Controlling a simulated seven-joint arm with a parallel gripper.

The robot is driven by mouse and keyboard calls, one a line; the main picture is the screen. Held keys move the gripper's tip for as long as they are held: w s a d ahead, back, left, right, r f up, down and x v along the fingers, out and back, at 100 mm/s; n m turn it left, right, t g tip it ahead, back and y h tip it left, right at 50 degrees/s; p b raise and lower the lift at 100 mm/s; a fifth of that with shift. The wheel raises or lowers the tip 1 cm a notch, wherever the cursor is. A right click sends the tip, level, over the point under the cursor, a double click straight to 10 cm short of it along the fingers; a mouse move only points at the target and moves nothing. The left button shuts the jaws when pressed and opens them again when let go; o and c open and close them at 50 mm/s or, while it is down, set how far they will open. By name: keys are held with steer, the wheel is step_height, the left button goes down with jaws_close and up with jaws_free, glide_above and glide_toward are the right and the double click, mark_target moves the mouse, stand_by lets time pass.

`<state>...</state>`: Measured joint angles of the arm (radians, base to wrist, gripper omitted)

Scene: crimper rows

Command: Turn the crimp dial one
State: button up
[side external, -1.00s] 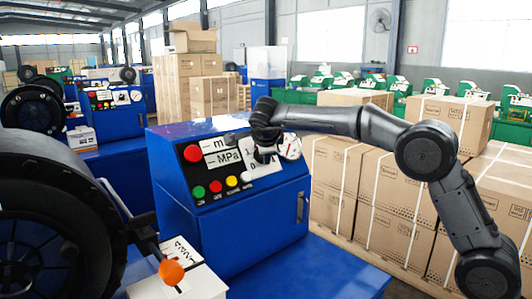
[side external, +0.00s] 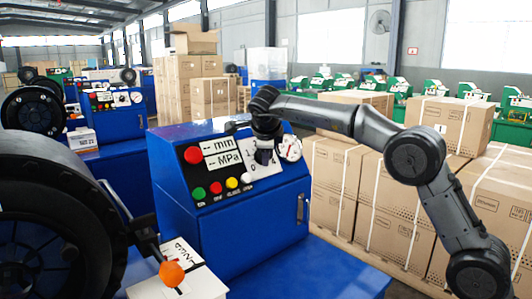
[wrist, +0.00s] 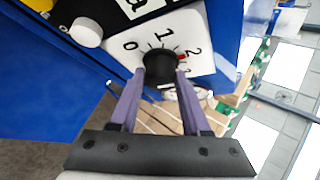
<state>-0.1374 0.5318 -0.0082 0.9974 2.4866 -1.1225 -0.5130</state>
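The crimp dial is a round black knob (wrist: 160,66) on a white plate (wrist: 205,22) marked 0, 1 and 2. In the wrist view a small red mark shows at the knob's right, near the 2. My gripper (wrist: 161,76) has its two purple fingers on either side of the knob, with no clear gap. I cannot tell whether they press on it or stand just off it. In the side external view my gripper (side external: 264,156) is at the front of the blue control box (side external: 235,220) and hides the knob and part of the plate.
Left of the plate are red, green and yellow buttons (side external: 215,187) and mm and MPa displays (side external: 222,151). A round gauge (side external: 289,148) is close on the right. A black crimper head (side external: 50,220) and an orange-knobbed lever (side external: 172,273) stand at the left. Cartons (side external: 400,205) stand behind my arm.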

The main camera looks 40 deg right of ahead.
steer(key=o, duration=0.4)
steer(key=v, duration=1.3)
steer(key=shift+s+a+r, duration=0.1)
steer(key=shift+s+r, duration=0.2)
